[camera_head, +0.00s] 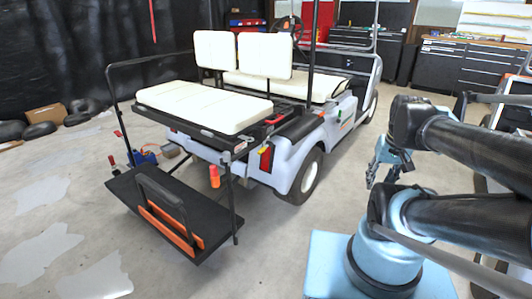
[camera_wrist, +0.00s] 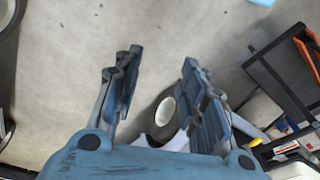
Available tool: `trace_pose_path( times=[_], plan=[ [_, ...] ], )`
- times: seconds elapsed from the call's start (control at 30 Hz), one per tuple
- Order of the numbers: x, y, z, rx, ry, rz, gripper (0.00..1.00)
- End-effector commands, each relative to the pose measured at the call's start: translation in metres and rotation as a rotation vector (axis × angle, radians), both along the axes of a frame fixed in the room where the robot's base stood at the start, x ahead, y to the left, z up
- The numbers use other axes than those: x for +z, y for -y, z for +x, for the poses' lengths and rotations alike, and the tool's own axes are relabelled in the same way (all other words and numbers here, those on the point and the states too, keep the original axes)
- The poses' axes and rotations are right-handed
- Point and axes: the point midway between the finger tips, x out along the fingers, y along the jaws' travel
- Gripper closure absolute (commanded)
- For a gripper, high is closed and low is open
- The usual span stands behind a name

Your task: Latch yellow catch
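A small yellow catch (camera_head: 264,151) shows at the rear right corner of the golf cart (camera_head: 335,122), just above the red tail light. A small yellow piece (camera_wrist: 256,142) also shows at the lower right in the wrist view, among the cart's rear parts; it looks like the same catch. My gripper (camera_wrist: 162,60) is open, its two fingers well apart with nothing between them. In the head view my gripper (camera_head: 384,168) hangs in free air to the right of the cart's rear wheel, well apart from the catch.
A black rear platform (camera_head: 118,188) with an orange-edged upright stands behind the cart. A cream rear seat (camera_head: 205,106) and dark roof posts sit above it. An orange piece (camera_head: 214,176) hangs near the tail light. The concrete floor between my base and the cart's rear is clear.

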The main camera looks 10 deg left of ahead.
Motion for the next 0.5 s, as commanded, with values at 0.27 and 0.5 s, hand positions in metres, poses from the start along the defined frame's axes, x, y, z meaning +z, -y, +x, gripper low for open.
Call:
trace_pose_path(
  times=[0.27, 0.5],
  plan=[
    [0.036, -0.041, 0.046, 0.057, -0.051, 0.149, 0.62],
    [0.06, -0.079, 0.091, 0.117, -0.091, 0.284, 0.62]
  ],
)
